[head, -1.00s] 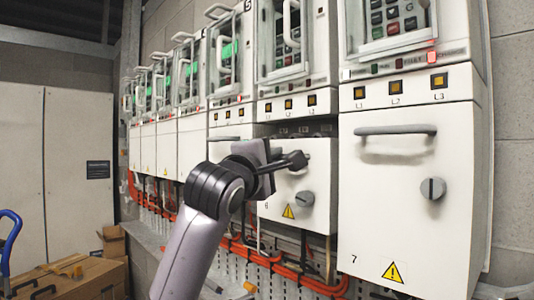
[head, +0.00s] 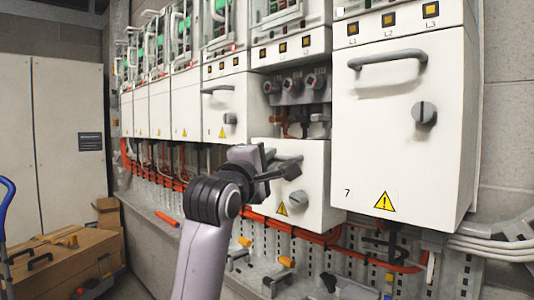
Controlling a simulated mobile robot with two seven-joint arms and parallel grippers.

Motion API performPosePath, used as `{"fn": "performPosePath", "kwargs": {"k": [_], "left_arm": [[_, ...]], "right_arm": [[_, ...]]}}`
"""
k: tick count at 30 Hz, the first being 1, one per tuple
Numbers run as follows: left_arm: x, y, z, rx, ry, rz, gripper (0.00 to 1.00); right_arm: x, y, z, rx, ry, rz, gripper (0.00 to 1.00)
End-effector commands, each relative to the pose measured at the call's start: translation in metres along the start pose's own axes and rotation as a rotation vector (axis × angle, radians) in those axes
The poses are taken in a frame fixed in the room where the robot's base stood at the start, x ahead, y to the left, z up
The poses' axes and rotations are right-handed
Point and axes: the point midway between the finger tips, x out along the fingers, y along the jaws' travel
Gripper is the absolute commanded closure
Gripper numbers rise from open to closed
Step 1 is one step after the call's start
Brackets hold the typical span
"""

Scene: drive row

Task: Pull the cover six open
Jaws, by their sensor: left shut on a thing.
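Cover six (head: 318,185) is a white front panel with a grey knob and a yellow warning triangle, just left of the cover marked 7. It sits well below the level of its neighbours. Above it the drive's inside is uncovered, with dark round terminals (head: 293,85) and orange and grey leads. My left gripper (head: 284,170) is shut on the cover's grey bar handle (head: 288,158) at its top edge. The jaws hide part of the handle and the cover's left side. My right gripper is not in view.
Cover seven (head: 400,130) stands close on the right, shut, with its own handle. Another closed cover (head: 226,105) is on the left. Orange cables (head: 300,231) and a slotted rail run below. A cardboard box (head: 75,262) stands at lower left.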

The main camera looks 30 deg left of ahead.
Motion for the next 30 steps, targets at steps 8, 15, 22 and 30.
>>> {"fn": "performPosePath", "kwargs": {"k": [8, 15, 22, 30], "left_arm": [[0.000, -0.003, 0.000, 0.001, 0.000, -0.001, 1.00], [0.000, -0.002, 0.000, 0.000, 0.000, -0.001, 0.61], [0.000, -0.002, 0.000, 0.000, 0.000, 0.000, 0.61], [-0.019, -0.003, 0.000, -0.003, -0.001, 0.001, 0.61]], "right_arm": [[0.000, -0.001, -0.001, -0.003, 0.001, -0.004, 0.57], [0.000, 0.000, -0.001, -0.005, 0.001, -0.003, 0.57], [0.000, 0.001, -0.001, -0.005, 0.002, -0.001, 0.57], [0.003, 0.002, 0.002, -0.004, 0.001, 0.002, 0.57]]}}
